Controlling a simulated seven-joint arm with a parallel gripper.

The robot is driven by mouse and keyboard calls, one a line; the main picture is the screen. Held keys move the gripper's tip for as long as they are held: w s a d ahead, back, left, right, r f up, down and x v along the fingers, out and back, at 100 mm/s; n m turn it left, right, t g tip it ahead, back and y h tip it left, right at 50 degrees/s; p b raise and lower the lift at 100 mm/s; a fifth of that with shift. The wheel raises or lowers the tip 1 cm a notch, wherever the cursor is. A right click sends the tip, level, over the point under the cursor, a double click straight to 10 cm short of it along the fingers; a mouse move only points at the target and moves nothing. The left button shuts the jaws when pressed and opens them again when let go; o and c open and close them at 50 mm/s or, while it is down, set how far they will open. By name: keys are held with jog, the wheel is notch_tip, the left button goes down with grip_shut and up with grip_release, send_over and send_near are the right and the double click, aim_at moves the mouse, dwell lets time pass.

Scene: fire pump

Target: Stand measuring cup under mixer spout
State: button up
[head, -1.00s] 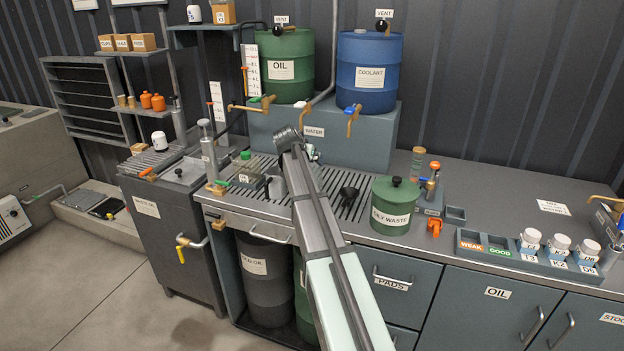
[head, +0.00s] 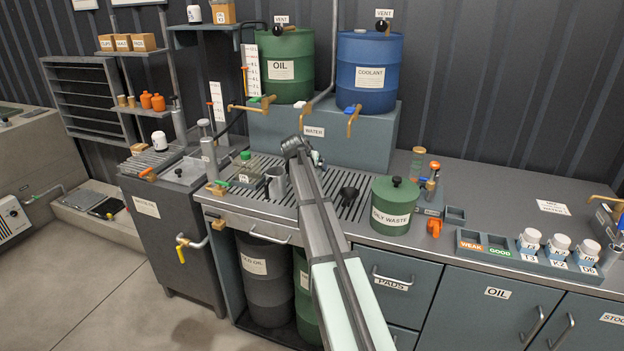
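A grey metal cup with a handle (head: 276,184), which looks like the measuring cup, stands upright on the slatted drain grate, left of my arm. A small unit with an orange knob and a blue part (head: 431,187), perhaps the mixer, stands on the counter right of the oily waste can. Its label is too small to read surely. An orange piece (head: 434,228) sits at its front. My gripper (head: 316,158) is mostly hidden behind my own arm, above the back of the grate. Its fingers do not show clearly, and it looks apart from the cup.
A green oily waste can (head: 393,205) stands between the grate (head: 325,205) and the small unit. A green-capped container (head: 246,172) is left of the grey cup.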

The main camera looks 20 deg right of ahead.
jog(key=c, duration=1.3)
